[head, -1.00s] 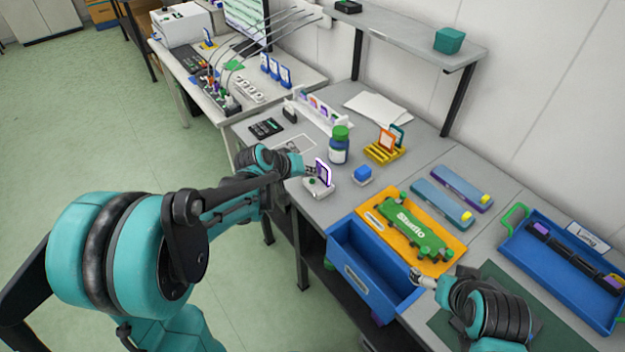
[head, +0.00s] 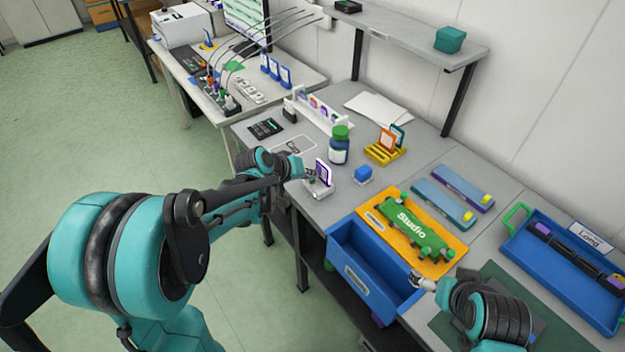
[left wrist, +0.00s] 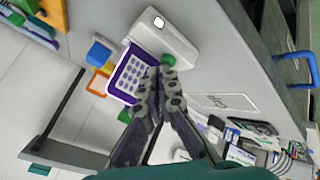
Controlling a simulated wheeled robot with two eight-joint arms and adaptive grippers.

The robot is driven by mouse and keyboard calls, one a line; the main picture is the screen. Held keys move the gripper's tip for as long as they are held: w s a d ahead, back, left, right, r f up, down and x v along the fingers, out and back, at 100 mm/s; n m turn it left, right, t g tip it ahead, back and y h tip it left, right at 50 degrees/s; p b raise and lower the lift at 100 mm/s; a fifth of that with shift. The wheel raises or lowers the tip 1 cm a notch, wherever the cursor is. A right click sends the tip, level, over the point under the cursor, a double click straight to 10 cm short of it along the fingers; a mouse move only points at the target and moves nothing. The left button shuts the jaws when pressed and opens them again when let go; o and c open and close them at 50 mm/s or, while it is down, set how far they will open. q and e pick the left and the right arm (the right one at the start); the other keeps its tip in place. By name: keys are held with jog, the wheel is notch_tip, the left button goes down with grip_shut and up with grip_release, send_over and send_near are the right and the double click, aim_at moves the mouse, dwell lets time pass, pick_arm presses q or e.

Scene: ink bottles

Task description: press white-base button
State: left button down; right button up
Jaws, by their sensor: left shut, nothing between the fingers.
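The white base (head: 320,191) stands near the left front edge of the bench, with a purple-framed card (head: 324,172) upright in it. In the left wrist view the white base (left wrist: 160,30) shows a small bright spot, the card (left wrist: 129,75) shows a grid of dots, and a green button (left wrist: 168,60) sits by my fingertips. My left gripper (head: 309,174) is shut and empty, its tips right at the button in the left wrist view (left wrist: 165,74); I cannot tell if they touch it. My right gripper (head: 414,278) is by the open drawer.
A blue block (head: 363,174) and a green-capped bottle (head: 339,150) stand close behind the base. A yellow rack (head: 385,153) with cards is farther back. An open blue drawer (head: 352,262) juts out at the front. A blue tray (head: 560,285) is at the right.

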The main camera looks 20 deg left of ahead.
aim_at(310, 181)
pick_arm(q)
jog(key=shift+f, duration=0.2)
pick_arm(e)
jog(key=shift+f, duration=0.15)
pick_arm(q)
jog(key=shift+r, duration=0.15)
jog(key=shift+r+p, duration=0.7)
jog(key=shift+r, duration=0.15)
pick_arm(e)
jog(key=shift+r, duration=0.75)
pick_arm(q)
notch_tip(310, 181, up, 6)
jog(key=p, duration=0.4)
jog(key=shift+p, duration=0.4)
pick_arm(e)
notch_tip(310, 181, up, 5)
jog(key=shift+f, duration=0.1)
